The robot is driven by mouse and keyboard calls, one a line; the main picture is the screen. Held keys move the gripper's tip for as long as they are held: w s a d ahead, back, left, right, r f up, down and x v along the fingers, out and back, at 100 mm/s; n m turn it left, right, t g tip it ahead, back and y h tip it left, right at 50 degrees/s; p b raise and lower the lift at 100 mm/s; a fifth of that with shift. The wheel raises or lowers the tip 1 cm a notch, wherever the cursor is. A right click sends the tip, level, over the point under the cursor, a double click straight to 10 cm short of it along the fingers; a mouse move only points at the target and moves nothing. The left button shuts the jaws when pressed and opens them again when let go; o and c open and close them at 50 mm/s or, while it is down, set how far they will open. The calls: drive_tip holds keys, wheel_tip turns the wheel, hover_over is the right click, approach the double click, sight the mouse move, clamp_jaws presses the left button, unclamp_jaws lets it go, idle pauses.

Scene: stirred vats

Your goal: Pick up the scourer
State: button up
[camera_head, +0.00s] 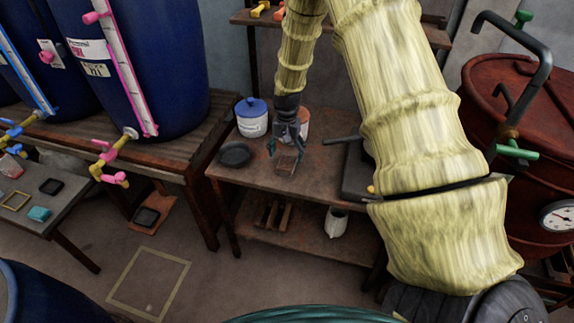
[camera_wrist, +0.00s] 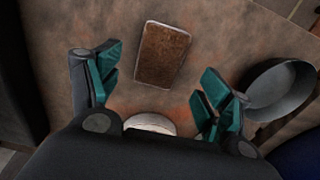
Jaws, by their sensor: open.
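The scourer appears to be the flat, brown rectangular pad (camera_wrist: 162,54) lying on the worn brown bench top. In the head view it shows as a small reddish-brown patch (camera_head: 286,165) beneath my gripper, partly hidden by the fingers. My gripper (camera_head: 285,158) points down over the bench between the dark pan and the black equipment. In the wrist view my gripper (camera_wrist: 159,88) is open, its teal-padded fingers wide apart and empty. The pad lies ahead of the gap between the fingers, not clasped by them. The height above the pad is hard to tell.
A dark round pan (camera_head: 234,154) stands left of my gripper, close to one finger in the wrist view (camera_wrist: 283,88). A white tub with a blue lid (camera_head: 251,117) stands behind it. Black equipment (camera_head: 357,172) is to the right. A white jug (camera_head: 336,222) sits on the lower shelf.

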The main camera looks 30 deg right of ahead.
sight(287, 162)
drive_tip(key=shift+s+a+f+p, duration=0.1)
drive_tip(key=shift+f+p, duration=0.55)
drive_tip(key=shift+f, duration=1.85)
drive_tip(key=shift+c, duration=0.4)
drive_tip(key=c, duration=1)
drive_tip(key=shift+c, duration=0.2)
drive_tip(key=shift+r+b, duration=0.3)
drive_tip(key=shift+r, duration=0.5)
drive_tip(key=shift+r+b, duration=0.3)
drive_tip(key=shift+r, duration=0.6)
drive_tip(key=s+a+b, duration=0.1)
drive_tip(key=s+a, duration=0.2)
drive_tip(key=s, duration=0.4)
drive_tip(key=s+a+r+b, duration=0.1)
drive_tip(key=s+a, duration=0.3)
drive_tip(key=s, duration=0.3)
drive_tip(key=shift+s+r+b, duration=0.2)
drive_tip(key=shift+r+b, duration=0.1)
